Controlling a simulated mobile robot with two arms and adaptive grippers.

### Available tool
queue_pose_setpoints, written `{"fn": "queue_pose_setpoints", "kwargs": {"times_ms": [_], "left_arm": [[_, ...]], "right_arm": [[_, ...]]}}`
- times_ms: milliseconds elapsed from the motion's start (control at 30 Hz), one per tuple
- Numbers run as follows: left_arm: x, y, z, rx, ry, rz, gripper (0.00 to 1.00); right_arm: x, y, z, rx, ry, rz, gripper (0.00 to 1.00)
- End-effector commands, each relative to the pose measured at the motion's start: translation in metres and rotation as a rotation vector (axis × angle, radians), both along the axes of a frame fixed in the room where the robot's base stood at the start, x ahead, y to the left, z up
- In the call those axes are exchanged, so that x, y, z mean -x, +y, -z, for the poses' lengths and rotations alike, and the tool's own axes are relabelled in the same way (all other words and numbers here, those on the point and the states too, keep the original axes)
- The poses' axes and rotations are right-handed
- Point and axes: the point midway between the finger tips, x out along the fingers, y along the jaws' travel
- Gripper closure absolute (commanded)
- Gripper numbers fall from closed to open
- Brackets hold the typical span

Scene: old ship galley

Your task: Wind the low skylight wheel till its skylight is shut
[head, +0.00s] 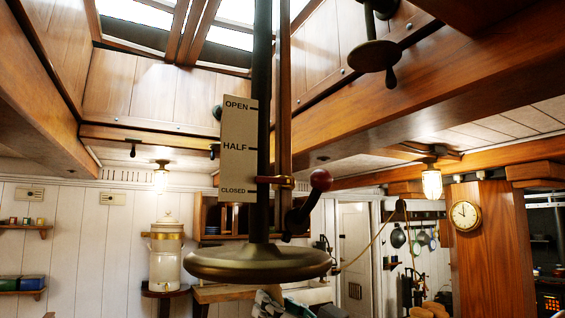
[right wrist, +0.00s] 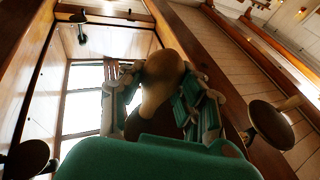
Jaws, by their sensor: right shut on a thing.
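The low skylight wheel (head: 258,263) is a brass disc at the foot of a dark vertical shaft, in the middle of the head view. A plate (head: 238,150) beside the shaft reads OPEN, HALF and CLOSED; the brass and red pointer (head: 275,181) stands just above the CLOSED mark. The skylight (head: 235,38) shows bright panes at the top. My right gripper (head: 285,302) is below the wheel, partly cut off. In the right wrist view its green and grey fingers are shut around a tan, bulb-shaped handle (right wrist: 163,80). My left gripper is not in view.
Another disc wheel with a handle (head: 376,56) hangs from the upper right beam. A dark crank with a red knob (head: 320,180) stands right of the shaft. A rope (head: 375,238) runs behind to the right. A wall clock (head: 465,215) hangs on a wooden pillar.

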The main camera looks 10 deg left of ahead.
Motion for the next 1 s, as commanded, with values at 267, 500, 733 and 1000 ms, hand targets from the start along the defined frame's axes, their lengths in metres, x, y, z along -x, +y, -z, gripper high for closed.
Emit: {"fn": "queue_pose_setpoints", "kwargs": {"times_ms": [267, 500, 733, 1000], "left_arm": [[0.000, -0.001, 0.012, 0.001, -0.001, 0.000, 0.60], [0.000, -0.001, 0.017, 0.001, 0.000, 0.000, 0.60], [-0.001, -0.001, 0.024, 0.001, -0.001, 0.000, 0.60], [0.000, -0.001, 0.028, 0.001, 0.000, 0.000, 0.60]], "right_arm": [[0.012, -0.050, 0.000, -0.007, -0.001, 0.010, 1.00], [0.027, -0.068, 0.001, -0.006, 0.001, 0.008, 1.00], [0.058, -0.090, 0.002, -0.005, 0.002, 0.010, 1.00], [0.094, -0.090, 0.003, -0.004, 0.003, 0.008, 1.00]]}}
